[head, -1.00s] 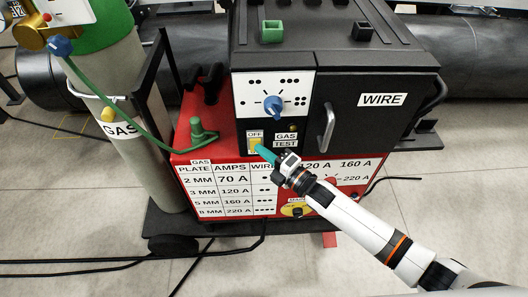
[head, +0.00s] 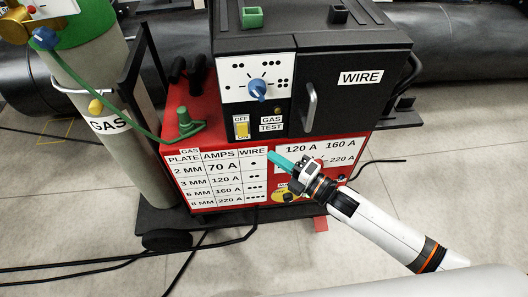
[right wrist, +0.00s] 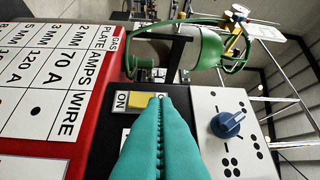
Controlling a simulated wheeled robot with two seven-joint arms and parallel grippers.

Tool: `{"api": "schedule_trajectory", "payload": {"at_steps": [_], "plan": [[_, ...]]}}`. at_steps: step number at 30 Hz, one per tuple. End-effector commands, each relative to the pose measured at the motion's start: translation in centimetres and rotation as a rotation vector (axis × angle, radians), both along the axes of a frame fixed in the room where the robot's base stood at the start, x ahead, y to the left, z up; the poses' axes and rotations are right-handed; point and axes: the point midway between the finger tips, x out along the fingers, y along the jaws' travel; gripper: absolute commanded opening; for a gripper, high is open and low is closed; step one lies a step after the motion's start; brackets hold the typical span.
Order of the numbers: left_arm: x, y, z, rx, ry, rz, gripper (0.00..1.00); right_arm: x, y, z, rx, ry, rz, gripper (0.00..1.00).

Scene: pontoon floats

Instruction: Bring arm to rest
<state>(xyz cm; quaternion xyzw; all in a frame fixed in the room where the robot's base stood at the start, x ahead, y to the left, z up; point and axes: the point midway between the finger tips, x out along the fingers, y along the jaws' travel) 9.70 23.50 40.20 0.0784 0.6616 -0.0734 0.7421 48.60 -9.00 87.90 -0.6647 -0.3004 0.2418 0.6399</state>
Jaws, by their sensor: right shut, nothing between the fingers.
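My right gripper (head: 282,162) is a teal pair of fingers on a white arm that comes in from the lower right. It is shut and empty, in front of the red welder front, just right of the amps table. In the right wrist view the closed teal fingers (right wrist: 160,135) point toward the black panel and overlap the edge of the yellow switch (right wrist: 141,101); contact cannot be told. In the head view the yellow switch (head: 241,121) is uncovered, above and left of the fingertips. My left gripper is not in view.
The welder has a blue knob (head: 257,89), a small GAS TEST lamp (head: 278,110) and a door handle (head: 309,107). A gas cylinder (head: 112,110) with a green hose stands at the left. Black cables (head: 95,263) lie on the floor.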

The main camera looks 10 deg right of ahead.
Motion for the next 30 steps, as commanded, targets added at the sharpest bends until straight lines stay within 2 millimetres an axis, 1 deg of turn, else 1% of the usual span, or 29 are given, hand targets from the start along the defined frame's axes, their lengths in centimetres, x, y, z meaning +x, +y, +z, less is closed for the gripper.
{"api": "schedule_trajectory", "payload": {"at_steps": [3,6,10,23,26,29,30], "plan": [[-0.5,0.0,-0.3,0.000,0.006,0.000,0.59,-0.9,-0.9,0.0,0.000,0.001,0.000,0.00],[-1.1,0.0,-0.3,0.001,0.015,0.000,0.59,-1.2,-1.2,0.1,0.000,0.001,0.000,0.00],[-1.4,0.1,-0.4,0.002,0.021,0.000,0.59,-1.3,-1.2,0.2,0.001,0.001,0.000,0.00],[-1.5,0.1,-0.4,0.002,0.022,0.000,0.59,-1.2,-1.3,0.1,0.001,0.002,-0.001,0.00],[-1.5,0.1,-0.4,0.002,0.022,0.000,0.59,-0.8,-1.8,-1.1,0.009,0.045,-0.026,0.00],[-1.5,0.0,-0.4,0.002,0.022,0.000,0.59,0.0,-3.4,-4.9,0.038,0.172,-0.104,0.00],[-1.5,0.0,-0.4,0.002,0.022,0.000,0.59,0.3,-4.4,-7.1,0.057,0.246,-0.152,0.00]]}}
